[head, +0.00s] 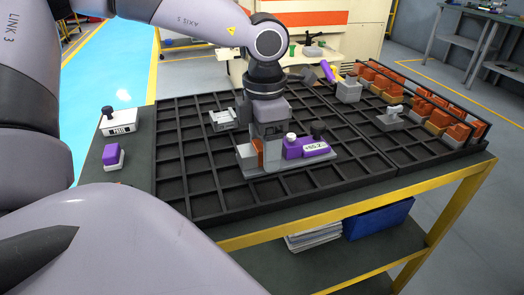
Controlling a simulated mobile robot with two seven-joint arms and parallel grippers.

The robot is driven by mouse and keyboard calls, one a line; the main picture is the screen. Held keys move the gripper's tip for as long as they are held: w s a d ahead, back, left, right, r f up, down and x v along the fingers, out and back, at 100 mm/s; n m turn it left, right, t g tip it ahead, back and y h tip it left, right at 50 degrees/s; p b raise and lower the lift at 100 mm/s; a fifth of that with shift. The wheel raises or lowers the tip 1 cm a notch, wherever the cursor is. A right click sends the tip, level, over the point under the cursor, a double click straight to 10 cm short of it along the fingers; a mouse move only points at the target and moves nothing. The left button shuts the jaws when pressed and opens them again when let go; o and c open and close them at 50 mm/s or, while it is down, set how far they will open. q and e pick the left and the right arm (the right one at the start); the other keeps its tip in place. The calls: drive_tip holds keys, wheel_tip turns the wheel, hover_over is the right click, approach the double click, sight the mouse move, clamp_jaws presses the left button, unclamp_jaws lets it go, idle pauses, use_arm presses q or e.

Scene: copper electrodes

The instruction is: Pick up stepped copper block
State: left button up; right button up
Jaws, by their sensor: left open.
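My left gripper (267,146) points straight down over the black gridded tray, just behind a grey fixture plate (262,174). It is open. A small orange copper piece (257,147) shows at its fingers, partly covered by them and by a grey block; its stepped shape cannot be made out, nor whether the fingers touch it. Several more copper blocks (431,110) stand in a rack at the right end of the tray. My right gripper is not in view.
A purple labelled clamp (305,148) sits right beside the gripper. A grey block with a purple handle (348,89) and a grey knobbed holder (391,118) stand farther right. A white stamp-like block (118,122) and a purple block (113,156) lie left. Many tray cells (196,196) are empty.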

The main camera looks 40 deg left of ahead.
use_arm(q)
clamp_jaws()
